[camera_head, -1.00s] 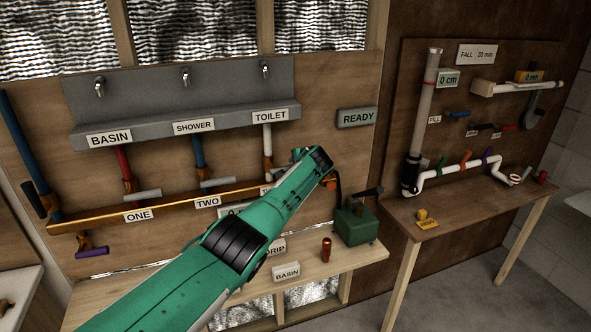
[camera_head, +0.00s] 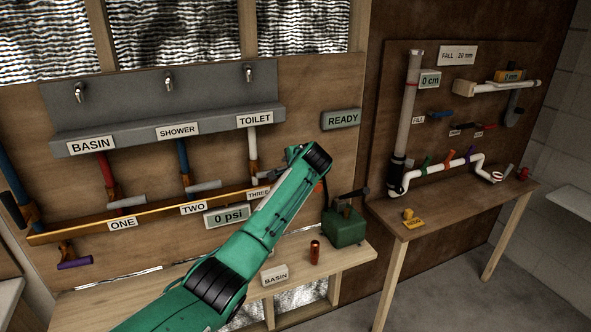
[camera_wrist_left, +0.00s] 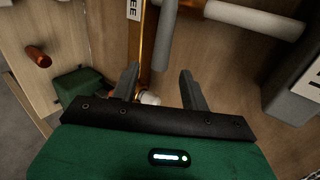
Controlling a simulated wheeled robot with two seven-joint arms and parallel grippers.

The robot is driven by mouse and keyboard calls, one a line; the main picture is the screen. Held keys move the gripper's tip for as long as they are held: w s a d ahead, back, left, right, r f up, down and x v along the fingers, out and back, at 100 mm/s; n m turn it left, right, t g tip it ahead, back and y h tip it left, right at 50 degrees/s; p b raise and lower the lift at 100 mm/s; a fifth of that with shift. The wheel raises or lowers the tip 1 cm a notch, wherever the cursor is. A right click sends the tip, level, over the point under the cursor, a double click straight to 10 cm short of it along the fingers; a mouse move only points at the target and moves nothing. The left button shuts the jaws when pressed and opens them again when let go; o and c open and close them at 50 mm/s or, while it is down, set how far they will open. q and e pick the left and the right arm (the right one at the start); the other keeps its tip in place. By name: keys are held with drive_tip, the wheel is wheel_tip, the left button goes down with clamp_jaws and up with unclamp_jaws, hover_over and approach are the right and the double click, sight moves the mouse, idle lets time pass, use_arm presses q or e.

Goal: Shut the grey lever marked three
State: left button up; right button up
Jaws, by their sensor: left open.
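The grey lever marked three (camera_wrist_left: 163,38) shows in the left wrist view as a grey bar beside the partly visible THREE label (camera_wrist_left: 133,8). It lies just beyond my left gripper (camera_wrist_left: 157,78), between the lines of its two open fingers. I cannot tell whether the fingers touch it. My right gripper is not in view.
A green pump box (camera_head: 345,228) and a copper cylinder (camera_head: 315,252) stand on the bench near my arm. A 0 psi gauge (camera_head: 227,216) hangs below the rail. A drain board stands at right.

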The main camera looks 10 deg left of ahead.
use_arm(q)
drive_tip(key=b+v, duration=0.1)
drive_tip(key=v, duration=0.4)
drive_tip(key=shift+s+d+r, duration=0.15)
drive_tip(key=shift+s+d, duration=0.1)
drive_tip(key=shift+s, duration=0.05)
drive_tip(key=s+a+f+g+h, duration=0.1)
drive_tip(key=s+f, duration=0.2)
drive_tip(key=f, duration=1)
drive_tip(key=s+a+f+n+g+h, duration=0.1)
drive_tip(key=s+f, duration=0.3)
drive_tip(key=f, duration=1)
drive_tip(key=s+f+g+h, duration=0.1)
drive_tip(key=s+f, duration=0.2)
drive_tip(key=f, duration=1)
drive_tip(key=s+a+f+n+g+h, duration=0.1)
drive_tip(key=s+a+f, duration=0.1)
drive_tip(key=s+f, duration=1.2)
drive_tip(key=s+a+f+n+g+h, duration=0.1)
drive_tip(key=s+f+n, duration=0.1)
drive_tip(key=s+f, duration=0.8)
drive_tip(key=s+a+f+n+g, duration=0.15)
drive_tip(key=s+f, duration=0.45)
drive_tip(key=s, duration=0.8)
drive_tip(key=s+a+f+n+g+h, duration=0.1)
drive_tip(key=s+a+f, duration=0.1)
drive_tip(key=s+f, duration=0.8)
drive_tip(key=s+a+n, duration=0.2)
drive_tip(key=s, duration=1.7)
drive_tip(key=shift+g, duration=0.35)
